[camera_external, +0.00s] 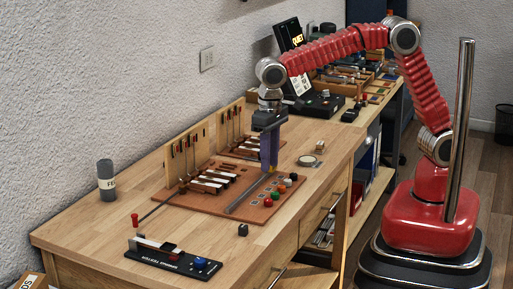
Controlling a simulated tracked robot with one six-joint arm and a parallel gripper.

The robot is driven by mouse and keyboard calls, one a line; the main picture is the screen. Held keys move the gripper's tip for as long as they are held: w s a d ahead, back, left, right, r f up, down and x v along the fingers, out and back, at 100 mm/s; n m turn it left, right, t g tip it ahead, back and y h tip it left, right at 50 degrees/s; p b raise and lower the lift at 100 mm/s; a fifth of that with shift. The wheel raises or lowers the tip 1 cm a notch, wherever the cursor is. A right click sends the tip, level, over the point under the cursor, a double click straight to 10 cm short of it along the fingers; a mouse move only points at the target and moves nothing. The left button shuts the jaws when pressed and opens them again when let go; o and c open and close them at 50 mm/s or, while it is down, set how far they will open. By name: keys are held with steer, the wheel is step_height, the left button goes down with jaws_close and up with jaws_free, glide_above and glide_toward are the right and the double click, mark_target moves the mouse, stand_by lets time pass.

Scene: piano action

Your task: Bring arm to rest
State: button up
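My red arm reaches from its base at the right over the wooden bench, bent at the elbow. My gripper (269,168) points straight down over the brown work mat (205,207), near its right part. Its two blue-grey fingers look close together. A small yellow spot shows at the fingertips, and I cannot tell whether it is held or lies behind them. Whether the fingertips touch the mat is too small to tell.
Several coloured balls (268,202) lie on the mat beside a grey bar (243,196).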

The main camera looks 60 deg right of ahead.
steer(key=s+d+r+t, duration=0.1)
steer(key=s+d, duration=0.4)
steer(key=d, duration=0.6)
steer(key=s+d+r+n+t, duration=0.1)
steer(key=s+d, duration=0.5)
steer(key=d, duration=0.6)
steer(key=s+d+r+t, duration=0.3)
steer(key=s+d, duration=0.3)
steer(key=d, duration=0.5)
steer(key=shift+s+d+r, duration=0.25)
steer(key=shift+d+r, duration=0.15)
steer(key=shift+r, duration=0.05)
steer(key=shift+o, duration=0.4)
stand_by(1.2)
